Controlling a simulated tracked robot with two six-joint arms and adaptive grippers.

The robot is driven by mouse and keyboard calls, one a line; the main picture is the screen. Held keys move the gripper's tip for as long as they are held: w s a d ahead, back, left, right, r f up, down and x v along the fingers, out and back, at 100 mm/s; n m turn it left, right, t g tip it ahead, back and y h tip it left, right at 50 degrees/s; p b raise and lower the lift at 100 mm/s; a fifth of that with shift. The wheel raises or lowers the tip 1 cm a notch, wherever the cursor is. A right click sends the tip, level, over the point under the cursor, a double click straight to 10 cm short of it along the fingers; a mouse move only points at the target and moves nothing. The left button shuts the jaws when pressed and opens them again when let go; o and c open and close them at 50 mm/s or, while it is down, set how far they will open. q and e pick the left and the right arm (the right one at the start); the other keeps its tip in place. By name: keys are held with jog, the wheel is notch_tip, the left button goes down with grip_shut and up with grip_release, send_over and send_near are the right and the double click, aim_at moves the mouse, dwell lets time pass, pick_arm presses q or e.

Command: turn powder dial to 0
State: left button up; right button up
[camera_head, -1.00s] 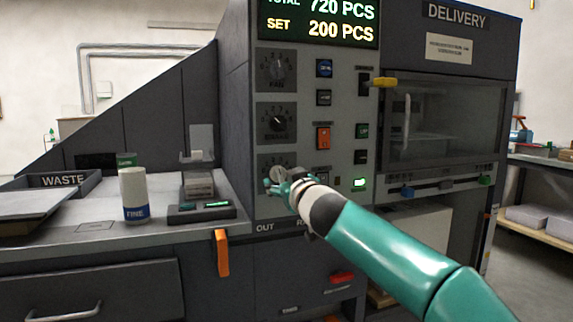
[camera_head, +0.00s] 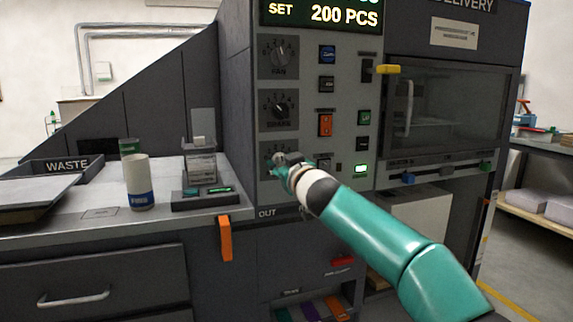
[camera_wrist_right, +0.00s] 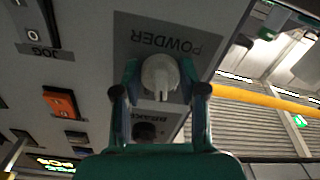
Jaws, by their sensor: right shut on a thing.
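The powder dial is a round pale grey knob (camera_wrist_right: 160,77) on a dark square plate labelled POWDER, which appears upside down in the right wrist view. In the head view its plate (camera_head: 267,149) is the lowest of three dial plates on the grey panel. My right gripper (camera_wrist_right: 160,70) has one finger on each side of the knob and is shut on it. In the head view my right gripper (camera_head: 283,166) covers most of the dial, so its scale and setting cannot be read. My left gripper is not in view.
Two more dials, fan (camera_head: 280,56) and a middle one (camera_head: 279,109), sit above. An orange switch (camera_head: 325,125) and several buttons are to their right. A white cup with a blue band (camera_head: 138,183) stands on the left counter (camera_head: 75,223). A yellow handle (camera_head: 388,69) juts out.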

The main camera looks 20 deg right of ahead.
jog(key=shift+d, duration=0.1)
jog(key=shift+h, duration=0.3)
jog(key=shift+n, duration=0.3)
jog(key=n, duration=0.4)
jog(key=shift+n, duration=0.3)
jog(key=n, duration=0.4)
jog(key=shift+f, duration=0.1)
jog(key=shift+a+f+n, duration=0.1)
jog(key=shift+a+n, duration=0.1)
jog(key=shift+n, duration=1.1)
jog(key=o, duration=1.1)
jog(key=shift+a, duration=0.1)
